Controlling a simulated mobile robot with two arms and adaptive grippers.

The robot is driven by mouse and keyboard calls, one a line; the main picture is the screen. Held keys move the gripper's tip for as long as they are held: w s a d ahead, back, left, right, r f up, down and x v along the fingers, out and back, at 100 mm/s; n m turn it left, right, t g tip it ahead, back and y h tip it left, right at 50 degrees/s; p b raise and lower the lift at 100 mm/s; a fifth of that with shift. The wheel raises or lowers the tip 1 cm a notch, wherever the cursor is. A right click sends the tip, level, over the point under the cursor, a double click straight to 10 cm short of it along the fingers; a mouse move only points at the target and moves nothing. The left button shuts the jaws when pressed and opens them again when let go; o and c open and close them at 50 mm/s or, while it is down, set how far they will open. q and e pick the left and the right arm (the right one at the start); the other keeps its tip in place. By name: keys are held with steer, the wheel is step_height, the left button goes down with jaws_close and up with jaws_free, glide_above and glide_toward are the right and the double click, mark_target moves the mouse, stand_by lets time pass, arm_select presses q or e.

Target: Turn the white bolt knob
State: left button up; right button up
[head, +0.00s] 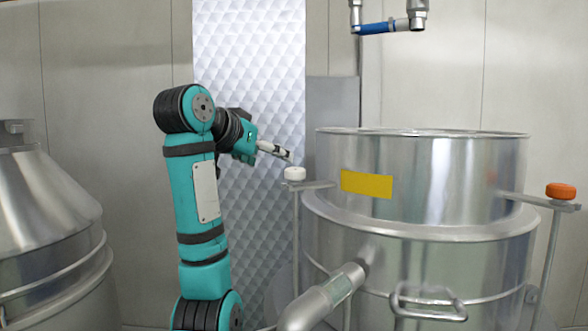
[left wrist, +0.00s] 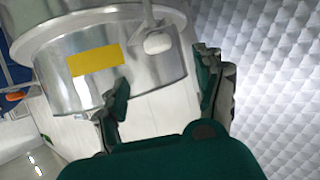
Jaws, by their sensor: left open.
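The white bolt knob (head: 295,173) sits on a metal bracket at the left side of a steel vat (head: 425,170), atop a thin rod. In the left wrist view the white knob (left wrist: 157,43) shows beyond the fingertips, within the gap between the two fingers and apart from both. My left gripper (head: 284,154) is open and empty, just above and to the left of the knob in the head view. Its two dark green fingers (left wrist: 160,85) are spread in the left wrist view. My right gripper is in neither view.
An orange knob (head: 560,191) sits on the vat's right bracket. A yellow label (head: 367,184) marks the vat wall. A pipe (head: 325,297) and handle (head: 428,305) stick out below. Another steel vessel (head: 45,235) stands left. A blue-handled fitting (head: 378,27) hangs above.

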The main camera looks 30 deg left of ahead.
mark_target(293, 168)
arm_select(q)
steer(key=p+x, duration=0.5)
steer(key=x, duration=0.6)
steer(key=shift+w+f, duration=0.25)
steer(key=shift+w, duration=0.15)
steer(key=c, duration=1.2)
